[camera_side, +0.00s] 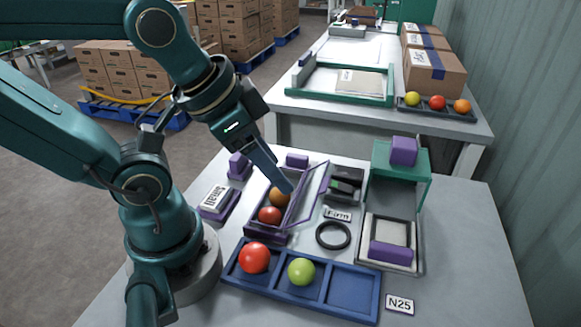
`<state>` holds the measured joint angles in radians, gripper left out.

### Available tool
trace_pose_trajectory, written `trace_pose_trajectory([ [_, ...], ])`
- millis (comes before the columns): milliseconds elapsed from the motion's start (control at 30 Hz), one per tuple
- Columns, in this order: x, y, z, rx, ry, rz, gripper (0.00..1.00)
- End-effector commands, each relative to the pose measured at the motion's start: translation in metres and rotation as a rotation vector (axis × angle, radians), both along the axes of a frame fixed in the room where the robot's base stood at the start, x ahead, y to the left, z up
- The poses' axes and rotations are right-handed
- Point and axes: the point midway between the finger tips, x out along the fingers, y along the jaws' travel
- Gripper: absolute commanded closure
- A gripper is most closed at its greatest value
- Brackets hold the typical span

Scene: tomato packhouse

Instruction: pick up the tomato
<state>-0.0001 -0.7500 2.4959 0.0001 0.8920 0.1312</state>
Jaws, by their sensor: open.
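A red tomato (254,257) sits in the left compartment of the blue tray (352,291). A green tomato (301,271) sits in its middle compartment, and the right compartment is empty. A second red tomato (269,215) and an orange tomato (280,197) lie in a dark purple box (262,237) with a clear lid standing open. My gripper (287,188) is open and points down at the orange tomato, partly covering it. I cannot tell whether it touches that tomato.
A black ring (333,236) and a "Farm" label (338,214) lie right of the box. A green-framed stand (401,163) with a purple block is further right. A "small" sign (215,199) stands left. The table's right side is clear.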

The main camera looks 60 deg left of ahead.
Motion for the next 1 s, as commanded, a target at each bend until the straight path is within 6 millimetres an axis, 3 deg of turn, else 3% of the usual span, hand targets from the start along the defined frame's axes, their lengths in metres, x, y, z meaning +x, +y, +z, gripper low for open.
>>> trace_pose_trajectory([
  [267,0.021,-0.015,-0.009,0.234,0.076,-0.544,0.39],
  [600,0.029,-0.053,-0.061,0.378,0.273,-1.218,0.39],
  [800,0.018,-0.067,-0.088,0.368,0.375,-1.365,0.39],
  [1000,0.010,-0.071,-0.100,0.358,0.420,-1.402,0.39],
])
